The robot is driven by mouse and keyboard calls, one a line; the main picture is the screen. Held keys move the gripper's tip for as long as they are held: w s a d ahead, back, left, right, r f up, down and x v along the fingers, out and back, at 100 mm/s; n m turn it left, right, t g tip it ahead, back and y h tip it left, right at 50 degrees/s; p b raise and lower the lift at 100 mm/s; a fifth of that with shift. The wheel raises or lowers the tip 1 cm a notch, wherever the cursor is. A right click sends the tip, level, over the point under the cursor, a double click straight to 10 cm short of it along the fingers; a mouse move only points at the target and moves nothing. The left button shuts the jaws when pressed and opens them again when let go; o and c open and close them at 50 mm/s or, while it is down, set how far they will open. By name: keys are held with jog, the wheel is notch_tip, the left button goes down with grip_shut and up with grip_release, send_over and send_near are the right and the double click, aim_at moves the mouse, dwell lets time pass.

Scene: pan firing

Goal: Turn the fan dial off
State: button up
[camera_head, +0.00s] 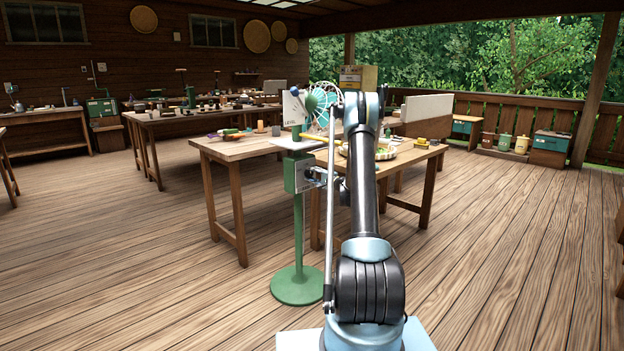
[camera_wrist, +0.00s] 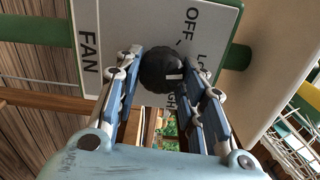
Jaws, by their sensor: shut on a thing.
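The fan dial (camera_wrist: 158,64) is a round black knob with a white mark, on a pale panel (camera_wrist: 110,22) lettered FAN and OFF, with two more labels partly covered by my fingers. The white mark points to the right in the wrist view, away from OFF; its exact setting I cannot tell. My gripper (camera_wrist: 165,80) is shut on the dial, with one finger on each side. In the head view, the control box (camera_head: 291,177) sits on a green stand (camera_head: 298,287), and my gripper (camera_head: 316,178) meets its right side.
A wooden table (camera_head: 228,152) stands behind the stand, bearing a pan-like dish (camera_head: 345,152) and small items. A fan (camera_head: 321,101) shows above it, partly behind my arm. The plank floor (camera_head: 130,250) to the left is clear.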

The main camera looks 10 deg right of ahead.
jog(key=n, duration=0.5)
jog(key=shift+s+a+n, duration=0.1)
jog(key=shift+a+n, duration=0.05)
jog(key=shift+n, duration=0.15)
jog(key=shift+r+n, duration=0.1)
jog(key=shift+n, duration=2.1)
jog(key=o, duration=1)
jog(key=shift+o, duration=0.2)
jog(key=v, duration=1.2)
